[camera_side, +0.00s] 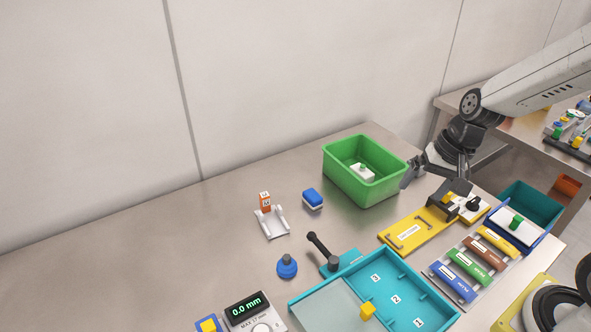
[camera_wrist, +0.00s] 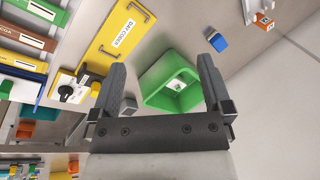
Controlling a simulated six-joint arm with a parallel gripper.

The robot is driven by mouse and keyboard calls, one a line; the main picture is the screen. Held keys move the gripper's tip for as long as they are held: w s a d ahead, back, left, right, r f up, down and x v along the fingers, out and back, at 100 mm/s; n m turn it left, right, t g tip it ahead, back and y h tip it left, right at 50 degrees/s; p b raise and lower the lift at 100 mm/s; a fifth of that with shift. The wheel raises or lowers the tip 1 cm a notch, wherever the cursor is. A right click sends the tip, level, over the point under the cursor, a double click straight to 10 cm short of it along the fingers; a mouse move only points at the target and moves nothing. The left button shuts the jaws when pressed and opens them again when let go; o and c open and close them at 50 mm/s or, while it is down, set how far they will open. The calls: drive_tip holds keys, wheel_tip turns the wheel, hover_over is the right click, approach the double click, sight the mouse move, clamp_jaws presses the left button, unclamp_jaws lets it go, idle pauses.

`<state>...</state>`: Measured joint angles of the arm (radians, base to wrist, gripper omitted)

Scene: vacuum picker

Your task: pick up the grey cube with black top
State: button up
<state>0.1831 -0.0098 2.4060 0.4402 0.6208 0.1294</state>
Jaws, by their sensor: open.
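My gripper (camera_side: 432,188) is open and empty, above the bench between the green bin and the yellow plate. My gripper partly hides the area around the pale block in the side view.
A green bin (camera_side: 342,180) holds a small white piece. The yellow plate (camera_side: 400,238), coloured handled blocks (camera_side: 465,262) and a teal tray (camera_side: 318,297) crowd the right and front. A blue block (camera_side: 312,197) and a white stand (camera_side: 271,224) are farther left. The bench's left is clear.

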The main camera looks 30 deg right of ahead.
drive_tip(key=w+d+m+t+y, duration=0.2)
drive_tip(key=w+d+m+t, duration=0.8)
drive_tip(key=d+m, duration=0.8)
drive_tip(key=w+d+m+t+h, duration=0.15)
drive_tip(key=d+m+h, duration=0.25)
drive_tip(key=d+m, duration=0.65)
drive_tip(key=shift+g, duration=0.25)
drive_tip(key=f, duration=1.4)
drive_tip(key=shift+w+a+f, duration=0.2)
drive_tip(key=shift+w+a, duration=0.1)
drive_tip(key=shift+w, duration=0.05)
drive_tip(key=shift+f, duration=0.25)
drive_tip(key=shift+w, duration=0.1)
drive_tip(key=shift+x, duration=1.25)
